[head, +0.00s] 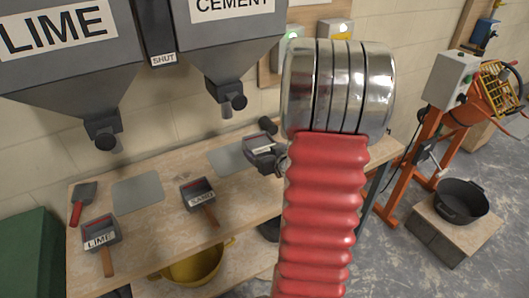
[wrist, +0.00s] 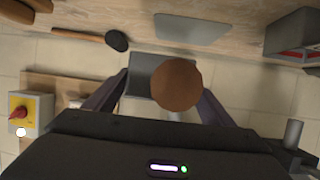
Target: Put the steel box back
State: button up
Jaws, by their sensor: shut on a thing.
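My gripper (wrist: 165,90) is shut on a grey steel box (wrist: 143,76) in the wrist view. The round brown end of the box's wooden handle (wrist: 178,86) faces the camera between the fingers. In the head view the held steel box (head: 259,156) shows at the right part of the bench, beside a bare grey plate (head: 226,160). It has a pale label that I cannot read. My red-sleeved arm hides most of my gripper there. I cannot tell whether the box touches the bench.
The bench (head: 165,222) also holds the LIME box (head: 101,232), a second labelled box (head: 198,194), a trowel (head: 82,203) and another bare plate (head: 138,192). LIME (head: 65,60) and CEMENT (head: 228,50) hoppers hang above. A black-headed tool (wrist: 115,40) lies near the held box.

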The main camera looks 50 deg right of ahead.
jog(key=shift+w+a+r+h, duration=0.15)
jog(key=shift+w+a, duration=0.1)
jog(key=shift+w, duration=0.2)
jog(key=shift+w+a+r+h, duration=0.1)
jog(key=shift+w+a+h, duration=0.1)
jog(key=shift+w, duration=0.2)
jog(key=w+a+r+n+y, duration=0.1)
jog(key=w+a, duration=0.3)
jog(key=a, duration=0.8)
jog(key=w+a+n+y, duration=0.1)
jog(key=w+a, duration=0.4)
jog(key=a, duration=0.8)
jog(key=w+a+r+n+t+y, duration=0.1)
jog(key=w+a, duration=0.4)
jog(key=a, duration=0.7)
jog(key=shift+w+a+r+n+y, duration=0.2)
jog(key=shift+a+r+n+y, duration=0.3)
jog(key=shift+y, duration=0.75)
jog(key=shift+d+f, duration=0.15)
